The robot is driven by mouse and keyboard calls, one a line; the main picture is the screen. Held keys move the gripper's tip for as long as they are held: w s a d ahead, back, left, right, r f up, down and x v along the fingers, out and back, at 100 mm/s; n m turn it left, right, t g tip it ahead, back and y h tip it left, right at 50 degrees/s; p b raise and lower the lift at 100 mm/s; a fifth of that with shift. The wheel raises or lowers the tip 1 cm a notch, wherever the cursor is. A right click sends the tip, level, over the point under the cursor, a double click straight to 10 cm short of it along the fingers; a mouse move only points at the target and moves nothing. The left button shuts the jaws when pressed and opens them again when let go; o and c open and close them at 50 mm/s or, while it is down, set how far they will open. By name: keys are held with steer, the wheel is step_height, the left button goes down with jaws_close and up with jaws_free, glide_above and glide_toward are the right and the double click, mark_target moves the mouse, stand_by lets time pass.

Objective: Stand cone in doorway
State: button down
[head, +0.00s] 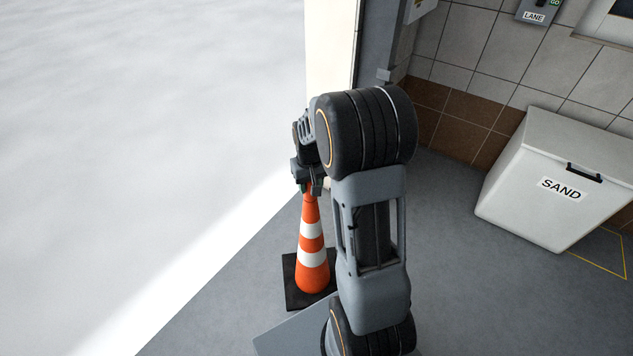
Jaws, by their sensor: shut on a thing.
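An orange cone (311,243) with white bands and a dark square base stands upright in the head view, left of my arm. My gripper (311,186) is at the top of the cone and shut on its tip. Part of the cone's base is hidden behind my arm. The doorway (210,230) opens on the left, where the grey floor ends at a bright white edge. The cone is on the grey-floor side of that edge, close to it. Whether the base touches the floor is hard to tell.
A white bin marked SAND (545,185) stands at the right against the tiled wall. A pale door post (331,75) rises behind my gripper. A LANE control box (537,12) hangs on the wall. The grey floor (455,285) between my arm and the bin is clear.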

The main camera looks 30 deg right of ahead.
steer(key=shift+w+a+f+b, duration=0.3)
steer(key=shift+w+a+f, duration=0.05)
steer(key=shift+w+f, duration=0.25)
steer(key=shift+w+a+f+b, duration=0.1)
steer(key=shift+a+f+b, duration=0.1)
steer(key=shift+f+b, duration=0.25)
steer(key=shift+w+a+f+b, duration=0.1)
steer(key=shift+w+f+b, duration=0.05)
steer(key=shift+f+b, duration=1.2)
steer(key=shift+f, duration=0.35)
steer(key=c, duration=0.6)
jaws_free()
